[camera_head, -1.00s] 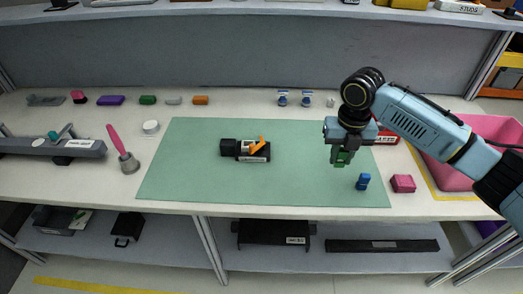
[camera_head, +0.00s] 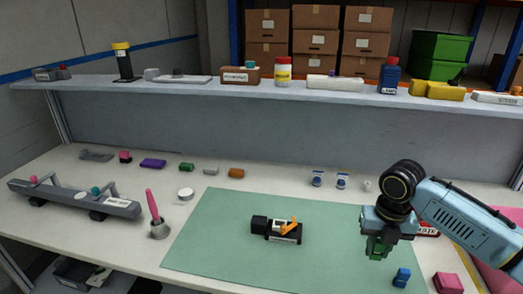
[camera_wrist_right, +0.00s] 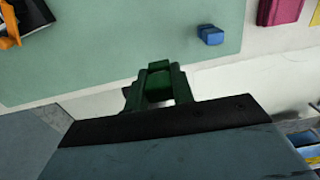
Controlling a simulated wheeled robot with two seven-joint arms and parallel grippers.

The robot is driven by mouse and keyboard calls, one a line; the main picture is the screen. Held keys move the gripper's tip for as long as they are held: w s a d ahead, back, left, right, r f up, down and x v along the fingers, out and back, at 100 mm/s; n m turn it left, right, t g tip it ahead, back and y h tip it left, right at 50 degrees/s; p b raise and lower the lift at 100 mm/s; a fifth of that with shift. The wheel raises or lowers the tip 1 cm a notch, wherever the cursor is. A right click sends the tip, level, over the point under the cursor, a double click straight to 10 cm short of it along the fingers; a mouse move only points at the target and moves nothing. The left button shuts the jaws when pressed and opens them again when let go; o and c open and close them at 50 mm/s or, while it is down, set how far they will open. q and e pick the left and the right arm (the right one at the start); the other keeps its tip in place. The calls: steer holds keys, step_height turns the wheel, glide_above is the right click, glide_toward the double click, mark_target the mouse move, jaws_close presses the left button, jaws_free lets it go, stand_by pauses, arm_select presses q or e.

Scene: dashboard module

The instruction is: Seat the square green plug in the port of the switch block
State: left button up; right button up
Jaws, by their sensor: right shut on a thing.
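The switch block (camera_head: 262,227) lies on the green mat, a dark block with a white label and an orange lever (camera_head: 288,229). Part of it, with orange, shows at the top left of the right wrist view (camera_wrist_right: 10,28). My right gripper (camera_head: 378,248) is above the right part of the mat, to the right of the block and apart from it. It is shut on the green plug (camera_wrist_right: 159,66), which shows between the fingertips, mostly hidden by them. The block's port cannot be made out. My left gripper is not in view.
A blue piece (camera_head: 401,278) stands on the mat below my right gripper, and a pink block (camera_head: 448,283) is beside it. A pink bin (camera_head: 500,222) is at the right. Several small parts line the table's back. The mat (camera_head: 215,245) is clear around the block.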

steer(key=s+a+r+m, duration=0.2)
steer(key=a+r+m, duration=0.1)
steer(key=m, duration=1.3)
steer(key=s+a+r+m, duration=0.3)
steer(key=a+m, duration=0.2)
steer(key=m, duration=1.2)
steer(key=shift+a+r, duration=0.2)
steer(key=shift+a, duration=0.2)
steer(key=shift+w, duration=0.1)
